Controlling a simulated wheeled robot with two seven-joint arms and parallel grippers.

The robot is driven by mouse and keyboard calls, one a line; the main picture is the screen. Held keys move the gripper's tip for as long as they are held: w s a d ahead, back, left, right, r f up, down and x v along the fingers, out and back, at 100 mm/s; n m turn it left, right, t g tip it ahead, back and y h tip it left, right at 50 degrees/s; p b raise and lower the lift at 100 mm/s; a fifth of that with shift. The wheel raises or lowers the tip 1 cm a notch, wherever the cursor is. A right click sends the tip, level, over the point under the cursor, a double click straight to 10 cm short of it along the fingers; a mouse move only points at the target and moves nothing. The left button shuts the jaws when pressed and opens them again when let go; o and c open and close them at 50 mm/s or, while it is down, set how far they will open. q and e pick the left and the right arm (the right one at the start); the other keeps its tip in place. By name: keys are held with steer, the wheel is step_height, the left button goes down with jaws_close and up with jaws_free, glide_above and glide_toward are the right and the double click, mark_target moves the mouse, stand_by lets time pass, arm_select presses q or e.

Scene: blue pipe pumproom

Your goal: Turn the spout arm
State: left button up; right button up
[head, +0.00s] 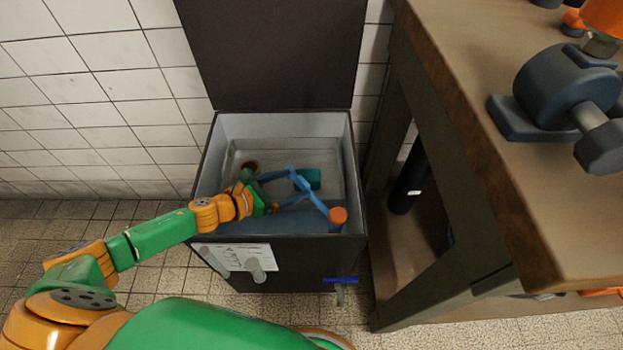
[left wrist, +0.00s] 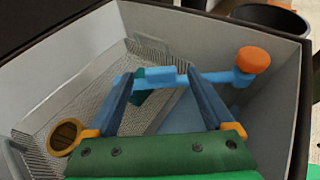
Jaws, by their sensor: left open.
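The spout arm is a light-blue bar (head: 317,198) inside an open box, with an orange knob (head: 338,215) on its near right end. In the left wrist view the bar (left wrist: 220,77) runs across the picture to the orange knob (left wrist: 254,60) at the upper right. My left gripper (head: 299,184) reaches down into the box from the left, its blue fingers spread. In the left wrist view its fingertips (left wrist: 158,76) are at the bar, left of the knob; whether they touch it I cannot tell. My right gripper is not in view.
The dark box (head: 278,247) has its lid (head: 275,55) raised against the tiled wall. Inside are a mesh basket (left wrist: 85,100) and a teal part (head: 314,176). A blue-handled valve (head: 341,280) sticks out in front. A wooden workbench (head: 470,120) stands close on the right.

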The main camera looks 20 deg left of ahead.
mark_target(302, 181)
arm_select(q)
steer(key=x, duration=0.4)
steer(key=shift+w+d+f+b, duration=0.1)
steer(key=shift+f+b, duration=0.05)
steer(key=shift+b, duration=0.25)
jaws_close()
